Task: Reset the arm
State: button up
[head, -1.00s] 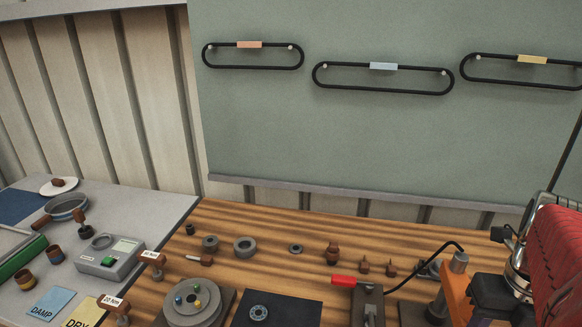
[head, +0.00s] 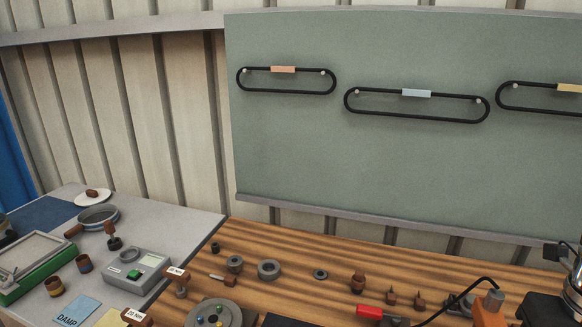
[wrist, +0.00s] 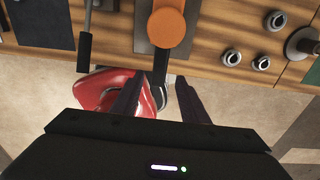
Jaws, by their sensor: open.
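My gripper (wrist: 159,80) shows in the wrist view, with its two dark fingers apart and nothing held between them. It hangs in front of the wooden bench's near edge, over the pale floor. A round orange top (wrist: 166,28) on a dark base lies just beyond the fingertips in that view. In the head view my gripper is not visible; only dark and metallic parts show at the right edge.
The wooden bench (head: 310,252) holds rings, small brown fittings, a red-handled tool (head: 370,312) and a round plate (head: 215,313) with coloured pegs. A grey side table (head: 190,222) carries a meter (head: 138,270) and a green-framed tray (head: 40,262). Belts hang on the wall board (head: 350,160).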

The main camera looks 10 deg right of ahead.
jog(key=shift+a+f, duration=0.2)
jog(key=shift+f, duration=1.25)
jog(key=shift+a+f, duration=0.2)
jog(key=shift+f, duration=1.25)
jog(key=shift+s+d, duration=0.1)
jog(key=shift+s, duration=0.1)
